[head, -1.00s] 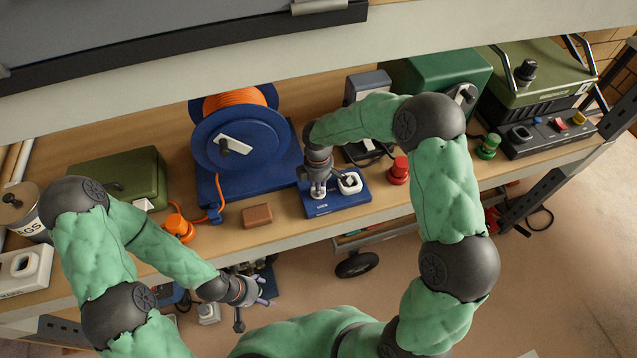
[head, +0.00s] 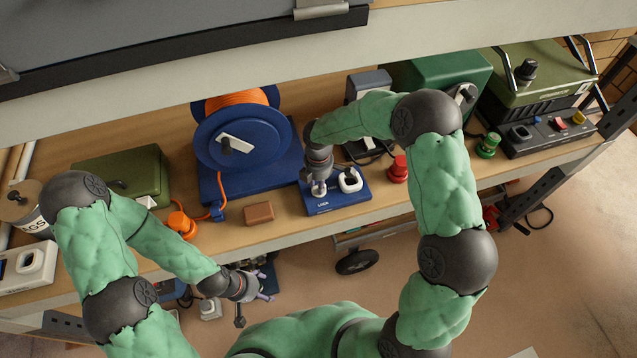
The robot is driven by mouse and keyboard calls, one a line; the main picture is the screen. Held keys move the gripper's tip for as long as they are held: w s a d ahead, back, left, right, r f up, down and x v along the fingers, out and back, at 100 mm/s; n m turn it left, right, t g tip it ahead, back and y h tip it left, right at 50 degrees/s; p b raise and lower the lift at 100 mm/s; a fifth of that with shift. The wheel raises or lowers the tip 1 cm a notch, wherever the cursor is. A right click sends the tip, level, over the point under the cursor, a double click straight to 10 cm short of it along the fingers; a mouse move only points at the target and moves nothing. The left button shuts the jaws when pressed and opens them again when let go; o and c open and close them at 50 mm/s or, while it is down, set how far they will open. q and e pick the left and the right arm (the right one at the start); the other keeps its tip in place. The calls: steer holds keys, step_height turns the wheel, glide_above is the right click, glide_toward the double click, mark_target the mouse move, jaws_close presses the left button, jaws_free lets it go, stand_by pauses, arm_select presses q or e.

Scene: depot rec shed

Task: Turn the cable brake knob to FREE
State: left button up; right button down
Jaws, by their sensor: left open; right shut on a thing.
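A blue brake box (head: 348,202) with a LOCK label on its front left sits near the shelf's front edge, right of the blue cable reel (head: 201,148). My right gripper (head: 318,188) points down over the left part of this box and is shut on the cable brake knob, which it mostly hides. A white square ring-shaped part (head: 350,180) stands on the right of the box. The FREE label and the knob's pointer cannot be made out. My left gripper (head: 268,298) is open and empty, in front of and below the shelf edge.
An orange plug (head: 181,226) and a brown block (head: 259,213) lie left of the box. A red knob-like piece (head: 398,169) stands to its right, a green one (head: 488,146) farther right. An olive case (head: 125,172) stands at the left. Bare shelf lies around the brown block.

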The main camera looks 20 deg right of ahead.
steer(key=c, duration=1.1)
jaws_free()
steer(key=shift+o, duration=0.2)
step_height(320, 180, up, 12)
